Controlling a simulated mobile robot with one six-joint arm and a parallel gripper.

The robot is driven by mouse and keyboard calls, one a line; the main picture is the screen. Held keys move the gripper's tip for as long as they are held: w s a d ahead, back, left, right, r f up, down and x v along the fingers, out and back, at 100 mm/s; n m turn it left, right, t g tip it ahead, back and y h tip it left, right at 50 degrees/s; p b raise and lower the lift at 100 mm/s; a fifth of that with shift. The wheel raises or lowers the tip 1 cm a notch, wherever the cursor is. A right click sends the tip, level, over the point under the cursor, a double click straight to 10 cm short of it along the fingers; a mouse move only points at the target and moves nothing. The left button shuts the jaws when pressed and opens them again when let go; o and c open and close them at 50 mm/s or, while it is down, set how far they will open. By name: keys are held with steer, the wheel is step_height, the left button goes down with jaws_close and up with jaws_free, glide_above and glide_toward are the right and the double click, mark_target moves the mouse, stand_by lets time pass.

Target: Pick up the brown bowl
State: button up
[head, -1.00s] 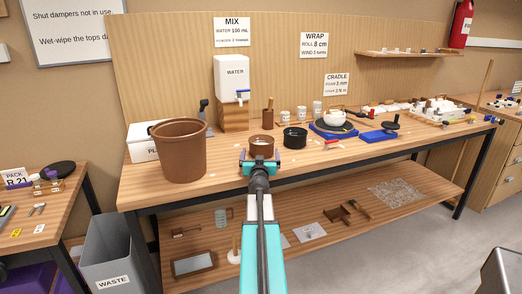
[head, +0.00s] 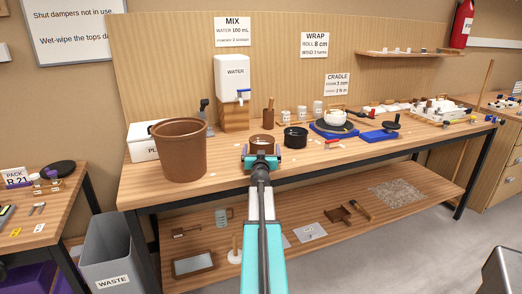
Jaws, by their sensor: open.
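The brown bowl (head: 262,139) stands on the workbench below the water dispenser, right of the large brown bucket. My gripper (head: 262,150) is at the near side of the bowl, pointing away from me toward the back of the bench. Its jaws are open, one to each side of the bowl's near part. The gripper hides the bowl's lower front, and I cannot tell whether the jaws touch it.
The large brown bucket (head: 180,150) stands close on the left. A black bowl (head: 295,139) stands just to the right. The water dispenser (head: 235,78) on its wooden block (head: 234,117) and a brown pestle-like tool in a cup (head: 268,116) are behind.

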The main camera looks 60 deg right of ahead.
steer(key=shift+w+d, duration=0.35)
steer(key=shift+d, duration=0.25)
steer(key=shift+c, duration=0.3)
steer(key=c, duration=0.9)
steer(key=shift+o, duration=0.2)
steer(key=shift+a+r, duration=0.1)
steer(key=shift+s+a+r+p, duration=0.35)
steer(key=shift+a+r+p, duration=0.1)
steer(key=shift+r+p, duration=0.2)
steer(key=s+a+r+p, duration=0.6)
steer(key=a+p, duration=0.1)
steer(key=a, duration=0.4)
steer(key=shift+s+r, duration=0.3)
